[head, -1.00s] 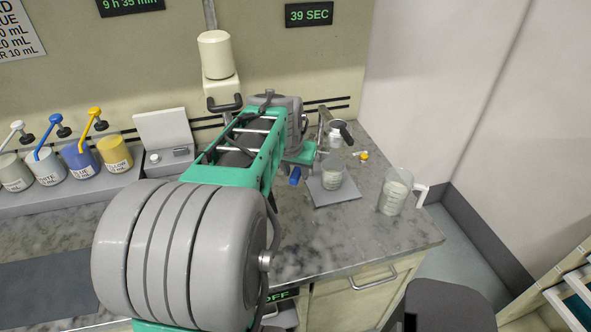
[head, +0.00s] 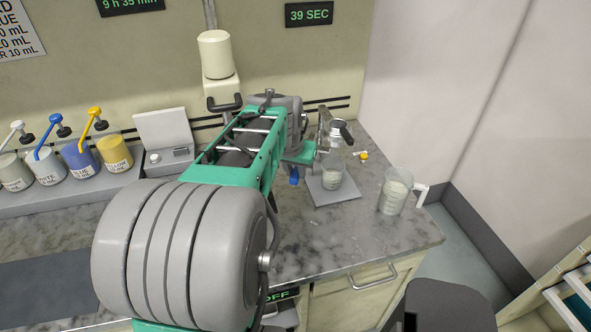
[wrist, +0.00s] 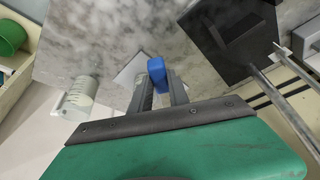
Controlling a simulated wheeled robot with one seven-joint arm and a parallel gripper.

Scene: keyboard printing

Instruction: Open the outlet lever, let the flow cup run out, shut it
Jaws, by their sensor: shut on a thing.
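My gripper (wrist: 160,82) is shut on a blue lever handle (wrist: 156,68), whose end shows past the fingertips in the wrist view. In the head view the blue handle (head: 294,177) hangs below my green wrist, left of a grey plate. A metal cup-like fitting (head: 337,131) with a dark handle stands just right of my wrist; it looks like the flow cup, and its outlet is hidden. A clear beaker (head: 332,175) with pale contents stands upright on the grey plate (head: 340,195) below it. I cannot tell whether liquid is running.
A clear pitcher (head: 395,192) with a white handle stands right of the plate, near the counter's right edge. A small yellow-ended item (head: 363,156) lies behind. Pump bottles (head: 80,160) stand at the left. A wall display (head: 309,14) reads 39 SEC. The front counter is clear.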

